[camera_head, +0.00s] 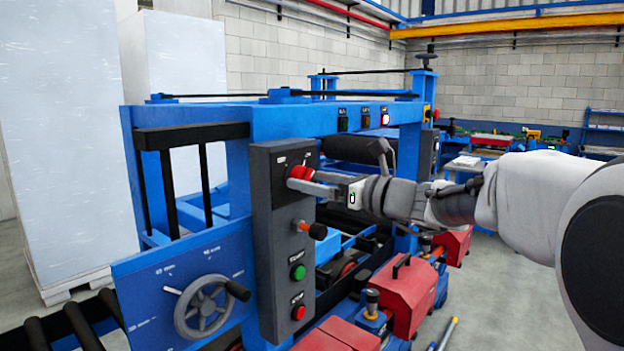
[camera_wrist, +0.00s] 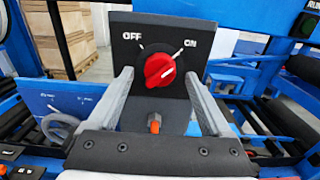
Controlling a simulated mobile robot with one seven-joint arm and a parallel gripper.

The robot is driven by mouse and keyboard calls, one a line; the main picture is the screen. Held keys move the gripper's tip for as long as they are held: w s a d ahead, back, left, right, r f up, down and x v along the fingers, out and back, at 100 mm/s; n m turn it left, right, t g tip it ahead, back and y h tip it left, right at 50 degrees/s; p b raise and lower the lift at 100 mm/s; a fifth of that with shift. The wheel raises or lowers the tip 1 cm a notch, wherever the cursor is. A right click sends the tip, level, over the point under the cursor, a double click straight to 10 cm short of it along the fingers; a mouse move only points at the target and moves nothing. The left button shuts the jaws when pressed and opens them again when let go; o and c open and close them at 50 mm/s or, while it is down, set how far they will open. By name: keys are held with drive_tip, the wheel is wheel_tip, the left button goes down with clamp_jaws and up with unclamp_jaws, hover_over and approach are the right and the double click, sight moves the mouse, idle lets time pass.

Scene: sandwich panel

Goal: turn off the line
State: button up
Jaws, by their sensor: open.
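The red rotary switch knob (camera_wrist: 160,70) is on a dark grey control box (camera_wrist: 201,33), with OFF marked at upper left and ON at upper right. Its ridge slants from lower left to upper right and appears to point toward ON. My gripper (camera_wrist: 159,77) is open, with one finger on each side of the knob and a visible gap to it on both sides. In the head view the knob (camera_head: 300,173) is near the top of the box, partly hidden by my gripper (camera_head: 308,180), which reaches in from the right.
A handwheel (camera_head: 203,306) is at lower left. A red lamp (camera_head: 385,119) glows on the blue beam (camera_head: 250,122). Red machine units (camera_head: 405,296) stand below my arm.

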drive_tip(key=shift+w+a, duration=0.35)
drive_tip(key=shift+a, duration=0.2)
clamp_jaws()
